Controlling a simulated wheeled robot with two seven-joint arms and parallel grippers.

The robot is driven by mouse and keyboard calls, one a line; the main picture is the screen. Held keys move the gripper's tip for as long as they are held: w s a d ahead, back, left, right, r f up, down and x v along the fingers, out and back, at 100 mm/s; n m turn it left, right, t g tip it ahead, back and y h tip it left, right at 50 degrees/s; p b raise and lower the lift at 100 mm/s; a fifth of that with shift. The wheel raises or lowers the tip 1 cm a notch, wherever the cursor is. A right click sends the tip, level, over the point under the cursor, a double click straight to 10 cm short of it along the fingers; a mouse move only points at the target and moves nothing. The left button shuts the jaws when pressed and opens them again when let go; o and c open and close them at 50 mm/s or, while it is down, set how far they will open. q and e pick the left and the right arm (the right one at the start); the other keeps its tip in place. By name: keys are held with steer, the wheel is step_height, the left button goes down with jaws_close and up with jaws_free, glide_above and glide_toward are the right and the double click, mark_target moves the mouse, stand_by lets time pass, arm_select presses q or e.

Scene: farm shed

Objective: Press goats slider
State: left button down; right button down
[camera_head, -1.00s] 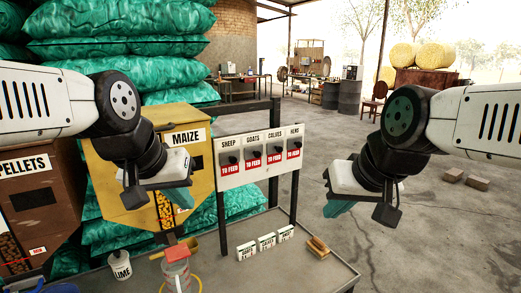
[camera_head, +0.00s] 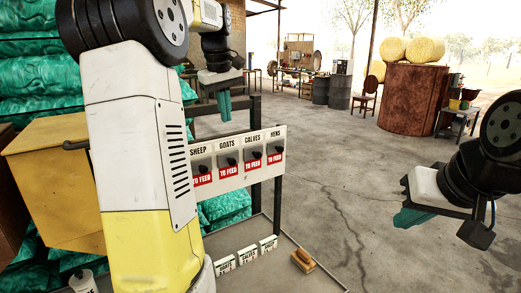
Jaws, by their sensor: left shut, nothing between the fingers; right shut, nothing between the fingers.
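The white panel (camera_head: 280,168) carries four labelled units: sheep, goats, calves and hens, each with a dark slider above a red "TO FEED" strip. The goats slider (camera_head: 229,161) is second from the left. It is uncovered, and my grippers are apart from it. My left gripper (camera_head: 224,107) is shut and empty, its teal fingers pointing down, above the sheep and goats labels in the picture. My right gripper (camera_head: 410,219) is shut and empty, to the right of the panel and lower in the picture.
Small white labelled blocks (camera_head: 247,254) and a wooden-backed brush-like object (camera_head: 302,260) lie on the tabletop (camera_head: 280,272) below. The concrete floor right of the panel is clear.

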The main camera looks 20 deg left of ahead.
arm_select(q)
steer(key=shift+w, duration=0.1)
glide_toward(231, 165)
steer(key=x, duration=0.2)
steer(key=w+x, duration=0.1)
steer(key=x, duration=0.2)
steer(key=shift+w, duration=0.1)
stand_by(0.4)
steer(key=x, duration=0.2)
steer(key=s+x, duration=0.1)
steer(key=x, duration=0.2)
steer(key=shift+s+d+f, duration=0.15)
steer(key=shift+f, duration=0.3)
steer(key=shift+r, duration=0.5)
steer(key=v, duration=1.3)
steer(key=shift+r, duration=0.2)
